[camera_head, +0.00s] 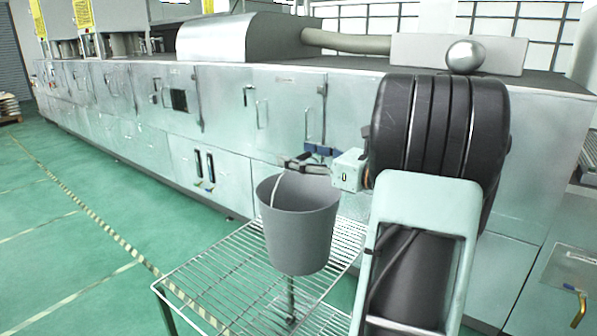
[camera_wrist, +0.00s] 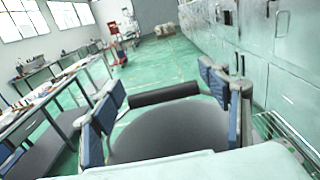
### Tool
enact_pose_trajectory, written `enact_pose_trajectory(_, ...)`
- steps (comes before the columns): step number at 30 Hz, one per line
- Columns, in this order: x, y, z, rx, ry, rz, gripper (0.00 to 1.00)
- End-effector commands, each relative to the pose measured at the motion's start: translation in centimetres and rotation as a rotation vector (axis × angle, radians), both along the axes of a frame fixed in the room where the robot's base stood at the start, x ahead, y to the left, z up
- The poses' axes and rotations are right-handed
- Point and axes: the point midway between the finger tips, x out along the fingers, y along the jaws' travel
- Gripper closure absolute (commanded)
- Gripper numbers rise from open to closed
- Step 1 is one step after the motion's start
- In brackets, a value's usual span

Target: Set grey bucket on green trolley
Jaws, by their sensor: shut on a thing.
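The grey bucket (camera_head: 300,232) hangs upright from my gripper (camera_head: 312,160) in the head view. My gripper is shut on the bucket's handle, above the open rim. In the wrist view, the dark handle grip (camera_wrist: 165,93) lies between the blue-padded fingers, with the grey bucket (camera_wrist: 172,132) behind it. The trolley (camera_head: 205,274) has a wire shelf and a dark green leg, and stands below the bucket in the head view. The bucket covers part of the shelf; I cannot tell whether its base touches the wires. Some wire also shows in the wrist view (camera_wrist: 285,135).
A long metal machine (camera_head: 225,140) with doors and handles runs behind the trolley. The green floor (camera_head: 75,245) to the left is clear, with a striped line. In the wrist view, a workbench (camera_wrist: 50,85) with clutter stands on the left.

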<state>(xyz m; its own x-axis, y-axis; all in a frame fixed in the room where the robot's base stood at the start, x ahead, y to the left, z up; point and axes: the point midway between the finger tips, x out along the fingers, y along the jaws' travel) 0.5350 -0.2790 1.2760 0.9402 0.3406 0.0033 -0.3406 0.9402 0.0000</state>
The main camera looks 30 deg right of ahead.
Motion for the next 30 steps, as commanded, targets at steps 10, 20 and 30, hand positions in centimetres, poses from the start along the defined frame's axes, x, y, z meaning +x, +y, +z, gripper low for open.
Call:
enact_pose_trajectory(10,3.3,6.1,-2.2,0.003,-0.011,0.007,0.89)
enact_pose_trajectory(20,5.3,9.5,-6.7,0.002,-0.01,0.005,0.89)
enact_pose_trajectory(30,6.1,10.9,-8.6,0.002,-0.011,0.004,0.89)
